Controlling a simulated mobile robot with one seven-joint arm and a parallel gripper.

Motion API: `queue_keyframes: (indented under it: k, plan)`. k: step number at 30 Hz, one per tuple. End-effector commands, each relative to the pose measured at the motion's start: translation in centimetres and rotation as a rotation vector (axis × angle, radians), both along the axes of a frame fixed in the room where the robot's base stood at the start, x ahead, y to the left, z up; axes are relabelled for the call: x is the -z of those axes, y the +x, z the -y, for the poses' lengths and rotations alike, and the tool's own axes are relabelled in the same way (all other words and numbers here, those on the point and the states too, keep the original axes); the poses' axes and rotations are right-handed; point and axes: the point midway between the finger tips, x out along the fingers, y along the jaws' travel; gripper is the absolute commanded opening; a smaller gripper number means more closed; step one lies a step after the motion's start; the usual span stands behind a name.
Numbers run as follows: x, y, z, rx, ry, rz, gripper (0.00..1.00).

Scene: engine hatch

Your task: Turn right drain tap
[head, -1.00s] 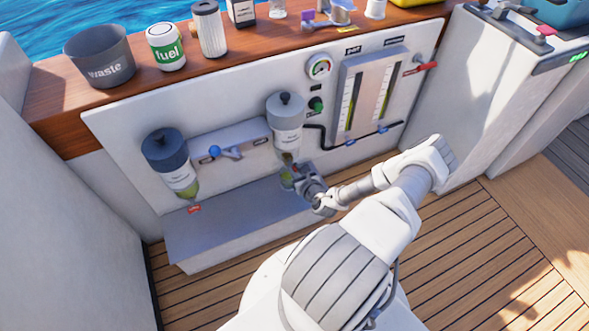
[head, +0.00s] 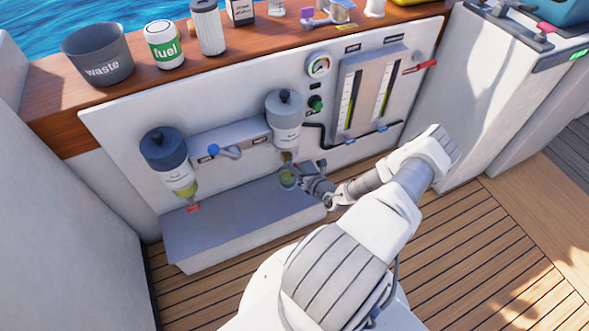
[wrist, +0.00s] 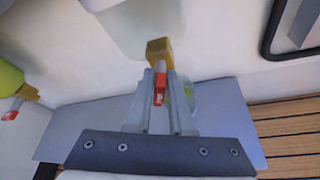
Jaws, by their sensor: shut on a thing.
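The right drain tap is the brass outlet (wrist: 160,52) with a red handle (wrist: 159,88) under the right filter (head: 286,122). My gripper (wrist: 160,95) is shut on the red handle, which shows between its two fingers in the wrist view. In the head view my gripper (head: 300,178) is just below the right filter, and the tap is mostly hidden. A small clear, greenish rounded thing (head: 288,180) is beside my fingertips; it shows partly behind the right finger in the wrist view (wrist: 189,92).
The left filter (head: 167,162) has its own red tap handle (head: 192,208). A grey ledge (head: 225,228) runs below both filters. A blue-handled lever (head: 226,152) sits between them. Gauge tubes (head: 366,95) are to the right. A waste bin (head: 98,58) stands on the wooden shelf.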

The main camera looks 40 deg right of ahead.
Motion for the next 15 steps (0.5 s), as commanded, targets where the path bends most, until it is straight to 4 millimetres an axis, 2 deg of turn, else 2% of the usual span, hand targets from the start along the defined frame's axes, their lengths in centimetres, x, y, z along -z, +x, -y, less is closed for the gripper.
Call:
queue_keyframes:
  k: [15]
  plan:
    - [0.43, -0.03, 0.43, -0.001, 0.476, 0.117, 0.0]
